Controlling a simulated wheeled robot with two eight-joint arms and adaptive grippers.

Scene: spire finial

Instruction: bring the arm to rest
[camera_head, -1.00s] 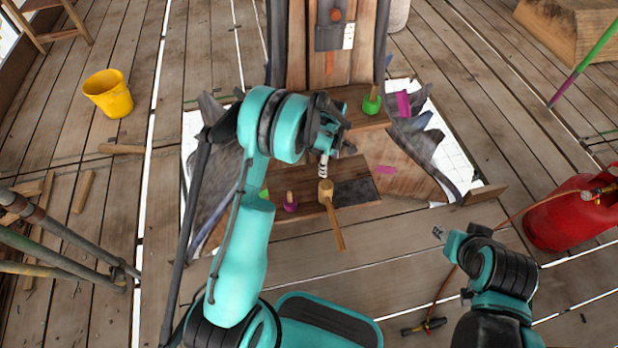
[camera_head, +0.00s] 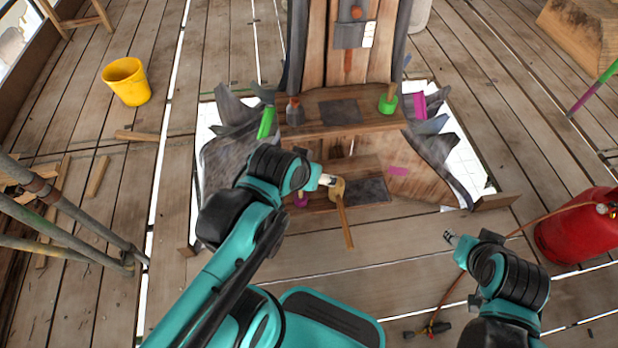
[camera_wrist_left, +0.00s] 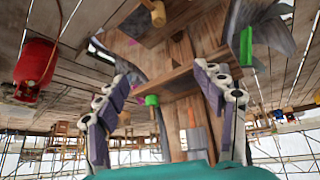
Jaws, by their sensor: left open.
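My left arm (camera_head: 232,230) reaches in from the lower left, bent over the front left of the wooden spire structure (camera_head: 345,130). Its gripper (camera_head: 328,181) shows small in the head view, beside the head of a wooden mallet (camera_head: 346,222); whether they touch is unclear. In the left wrist view the gripper (camera_wrist_left: 160,78) has its two fingers wide apart with nothing between them. My right gripper (camera_head: 449,237) is at the lower right, over bare planks and apart from the structure; its jaws are too small to read.
A green-based tool (camera_head: 388,103) and a dark bottle-like item (camera_head: 294,112) stand on the upper step. A magenta item (camera_head: 301,200) is partly hidden by my left wrist. A yellow bucket (camera_head: 127,82) stands left, a red cylinder (camera_head: 577,226) right, poles (camera_head: 70,225) at lower left.

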